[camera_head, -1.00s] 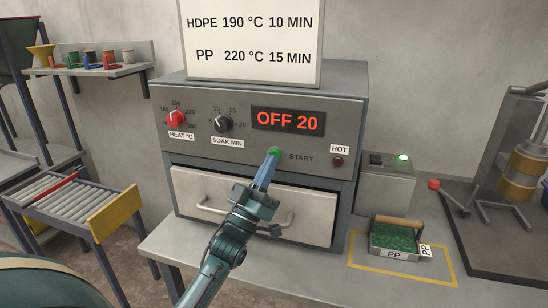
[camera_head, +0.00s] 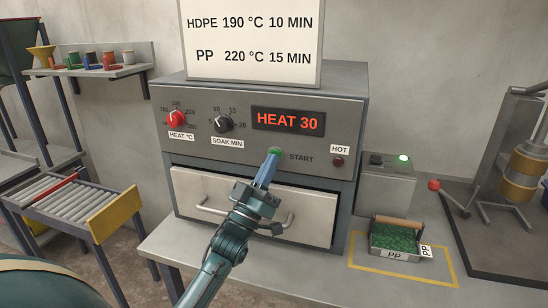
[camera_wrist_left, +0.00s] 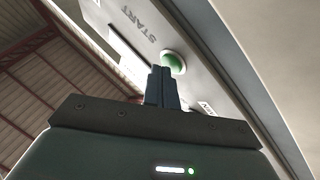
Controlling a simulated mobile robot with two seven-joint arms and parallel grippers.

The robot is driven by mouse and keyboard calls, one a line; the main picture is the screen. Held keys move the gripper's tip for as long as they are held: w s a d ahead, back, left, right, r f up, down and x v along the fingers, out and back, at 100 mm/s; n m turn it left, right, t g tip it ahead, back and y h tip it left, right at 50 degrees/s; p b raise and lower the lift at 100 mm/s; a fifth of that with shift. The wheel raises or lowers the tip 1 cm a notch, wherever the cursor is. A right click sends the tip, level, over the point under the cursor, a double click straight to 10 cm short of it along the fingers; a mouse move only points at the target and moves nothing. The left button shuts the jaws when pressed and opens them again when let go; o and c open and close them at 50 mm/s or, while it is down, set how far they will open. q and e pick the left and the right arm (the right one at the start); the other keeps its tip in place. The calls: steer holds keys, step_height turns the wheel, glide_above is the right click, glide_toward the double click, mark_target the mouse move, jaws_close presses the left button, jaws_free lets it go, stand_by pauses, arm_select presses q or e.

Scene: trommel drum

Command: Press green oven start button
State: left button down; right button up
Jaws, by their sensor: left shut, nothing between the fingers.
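The grey oven (camera_head: 345,125) stands on the bench, and its display (camera_head: 288,121) reads "HEAT 30" in red. The green start button (camera_head: 274,153) is on the front panel left of the word START. My left gripper (camera_head: 270,162) is shut and empty, with its fingertips at the button, covering its lower part. In the left wrist view the green button (camera_wrist_left: 174,63) shows just beyond the shut fingertips (camera_wrist_left: 162,70); whether they touch it I cannot tell. My right gripper is not in view.
A tray of green material (camera_head: 393,242) labelled PP stands at the right. A roller conveyor (camera_head: 65,199) is at the left.

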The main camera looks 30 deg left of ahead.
arm_select(q)
steer(key=shift+s, duration=0.1)
stand_by(0.3)
steer(key=shift+s+d+p, duration=0.2)
steer(key=shift+s+p, duration=0.25)
steer(key=shift+s, duration=0.3)
steer(key=shift+s, duration=0.1)
steer(key=s+p, duration=0.1)
steer(key=s, duration=0.1)
steer(key=s+d+p, duration=0.1)
steer(key=s, duration=0.1)
steer(key=shift+s, duration=0.3)
stand_by(0.5)
